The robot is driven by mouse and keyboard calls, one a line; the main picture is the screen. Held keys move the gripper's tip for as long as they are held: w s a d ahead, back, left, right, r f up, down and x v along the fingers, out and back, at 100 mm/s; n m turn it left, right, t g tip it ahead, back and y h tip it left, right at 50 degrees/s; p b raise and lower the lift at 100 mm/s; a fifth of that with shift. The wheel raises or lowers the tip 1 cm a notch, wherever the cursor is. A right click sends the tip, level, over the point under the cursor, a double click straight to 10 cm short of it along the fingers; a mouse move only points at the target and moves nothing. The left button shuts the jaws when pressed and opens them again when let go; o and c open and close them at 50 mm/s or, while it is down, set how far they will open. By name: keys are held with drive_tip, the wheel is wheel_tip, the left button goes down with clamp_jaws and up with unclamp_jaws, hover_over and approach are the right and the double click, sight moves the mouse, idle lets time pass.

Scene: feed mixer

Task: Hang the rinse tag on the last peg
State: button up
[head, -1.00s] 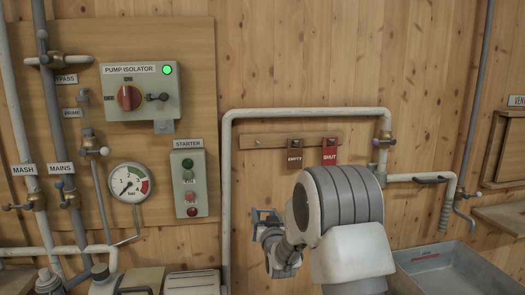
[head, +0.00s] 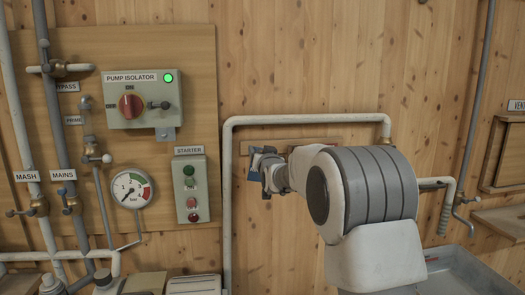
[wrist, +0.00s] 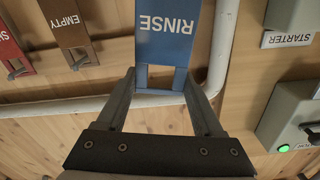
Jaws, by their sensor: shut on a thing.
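The blue rinse tag (wrist: 165,45) is between the two fingers of my gripper (wrist: 158,88) in the wrist view, its lettering upside down. The gripper is shut on the tag's slotted end. In the head view my gripper (head: 262,180) is up at the left end of the wooden peg board (head: 320,142), with blue of the tag (head: 264,160) showing. The last peg at that end is hidden behind the tag and gripper. I cannot tell whether the tag touches the peg.
A white pipe (head: 228,200) runs close to the left of my gripper and above the board. The starter box (head: 190,188) is further left.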

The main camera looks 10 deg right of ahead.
drive_tip(key=shift+w+f+p, duration=0.15)
drive_tip(key=shift+w+p, duration=3)
drive_tip(key=shift+w+f, duration=0.1)
drive_tip(key=shift+w, duration=0.1)
drive_tip(key=shift+w+f+b, duration=0.35)
drive_tip(key=shift+f+b, duration=0.05)
drive_tip(key=shift+b, duration=0.4)
drive_tip(key=o, duration=1.5)
drive_tip(key=shift+c, duration=0.2)
drive_tip(key=shift+r, duration=0.1)
drive_tip(key=shift+a, duration=0.15)
